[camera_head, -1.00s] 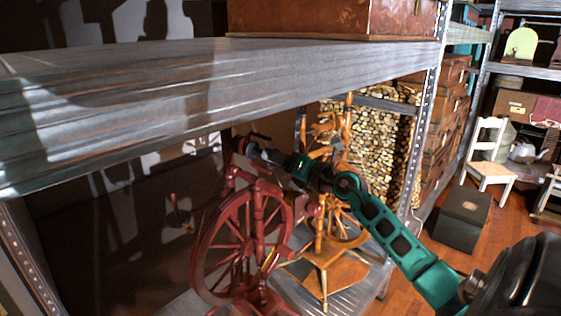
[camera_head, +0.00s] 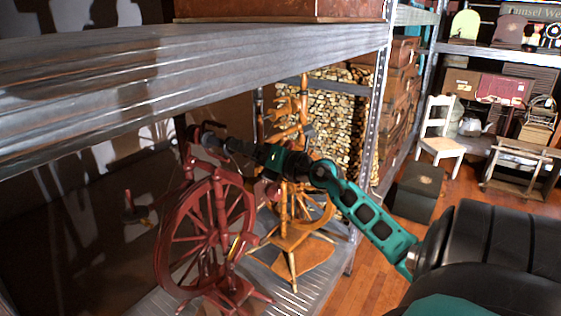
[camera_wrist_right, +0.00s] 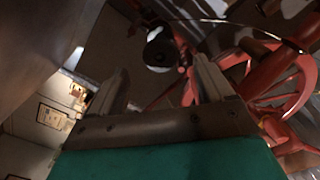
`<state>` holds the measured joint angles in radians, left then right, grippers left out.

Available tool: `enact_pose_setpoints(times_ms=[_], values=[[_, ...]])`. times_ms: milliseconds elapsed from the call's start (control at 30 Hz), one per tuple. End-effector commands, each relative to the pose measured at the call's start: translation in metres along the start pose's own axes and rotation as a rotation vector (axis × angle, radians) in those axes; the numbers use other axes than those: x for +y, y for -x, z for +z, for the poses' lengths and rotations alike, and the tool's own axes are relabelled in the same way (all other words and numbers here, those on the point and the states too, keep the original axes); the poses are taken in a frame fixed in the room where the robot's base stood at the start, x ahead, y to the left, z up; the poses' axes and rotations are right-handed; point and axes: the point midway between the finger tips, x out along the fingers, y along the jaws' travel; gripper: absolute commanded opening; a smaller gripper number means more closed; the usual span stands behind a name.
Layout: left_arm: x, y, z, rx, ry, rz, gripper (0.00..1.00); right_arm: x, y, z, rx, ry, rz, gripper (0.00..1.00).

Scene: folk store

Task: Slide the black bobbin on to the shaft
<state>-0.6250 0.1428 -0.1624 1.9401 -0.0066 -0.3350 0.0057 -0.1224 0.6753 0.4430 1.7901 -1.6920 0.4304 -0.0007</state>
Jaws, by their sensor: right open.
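The red spinning wheel (camera_head: 219,200) stands on the lower shelf, and part of it shows at the right of the right wrist view (camera_wrist_right: 283,85). My right gripper (camera_head: 214,143) is at the top of the wheel. In the right wrist view its two fingers (camera_wrist_right: 160,66) are apart, with nothing gripped between them. A round black piece, which looks like the bobbin (camera_wrist_right: 160,48), is just beyond the fingertips, beside red wheel parts. The shaft cannot be made out clearly. My left gripper is out of view.
The metal shelf board (camera_head: 230,72) runs above my right arm. An orange wooden spinning wheel (camera_head: 290,205) stands just behind and right of the red one. A shelf post (camera_head: 374,125) is further right. Open wooden floor (camera_head: 385,280) lies on the right.

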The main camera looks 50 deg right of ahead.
Motion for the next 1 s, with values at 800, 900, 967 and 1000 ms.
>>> enact_pose_setpoints(times_ms=[800, 900, 967, 1000], values=[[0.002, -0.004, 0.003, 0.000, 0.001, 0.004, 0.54, 0.000, 0.087, 0.000, 0.001, 0.001, 0.000, 0.81], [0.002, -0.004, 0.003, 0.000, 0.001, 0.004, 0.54, 0.000, 0.087, 0.000, 0.001, 0.000, 0.000, 0.81], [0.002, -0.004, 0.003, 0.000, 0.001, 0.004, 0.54, 0.000, 0.087, 0.000, 0.001, 0.000, 0.000, 0.81], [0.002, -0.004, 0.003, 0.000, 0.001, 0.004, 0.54, 0.000, 0.087, 0.000, 0.001, 0.000, 0.000, 0.81]])
